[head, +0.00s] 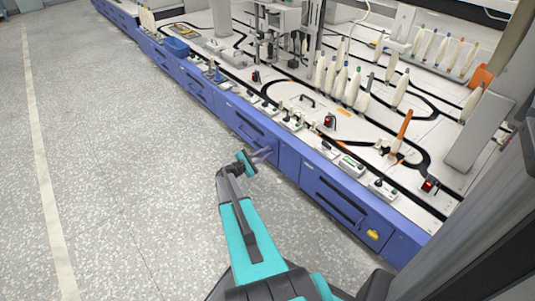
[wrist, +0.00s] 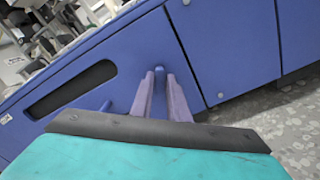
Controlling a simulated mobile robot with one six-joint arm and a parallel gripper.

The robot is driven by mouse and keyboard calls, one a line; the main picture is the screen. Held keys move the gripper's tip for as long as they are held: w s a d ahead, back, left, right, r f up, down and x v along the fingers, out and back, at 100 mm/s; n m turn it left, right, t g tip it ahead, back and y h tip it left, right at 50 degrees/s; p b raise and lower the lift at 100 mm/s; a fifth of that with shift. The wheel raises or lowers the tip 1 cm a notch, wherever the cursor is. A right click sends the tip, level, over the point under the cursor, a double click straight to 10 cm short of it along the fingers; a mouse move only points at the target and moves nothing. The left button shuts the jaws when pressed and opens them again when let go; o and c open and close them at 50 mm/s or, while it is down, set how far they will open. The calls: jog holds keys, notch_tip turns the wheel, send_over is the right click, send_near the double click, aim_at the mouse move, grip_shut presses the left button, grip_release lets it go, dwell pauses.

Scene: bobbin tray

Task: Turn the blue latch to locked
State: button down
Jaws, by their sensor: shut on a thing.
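The blue latch (wrist: 159,71) shows in the wrist view as a small rounded blue end between my fingertips, on a blue cabinet front. My gripper (wrist: 160,79) is shut on it, with one pale purple finger on each side. The rest of the latch is hidden by the fingers, and I cannot tell its turned position. In the head view my gripper (head: 266,153) reaches the blue cabinet front from the aisle side. The latch is too small to make out there.
Above the cabinets, a white worktop (head: 290,92) carries several bobbins and black tracks. The grey speckled floor (head: 110,150) is clear on the left.

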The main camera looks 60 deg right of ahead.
jog(key=shift+s+f+m, duration=0.1)
jog(key=shift+s+m, duration=0.3)
jog(key=shift+m, duration=0.1)
dwell(0.8)
jog(key=c, duration=1.9)
grip_release()
jog(key=shift+o, duration=0.7)
jog(key=shift+w, duration=0.15)
jog(key=shift+w+a, duration=0.15)
jog(key=p+v, duration=0.4)
jog(key=v, duration=0.9)
jog(key=shift+a, duration=0.2)
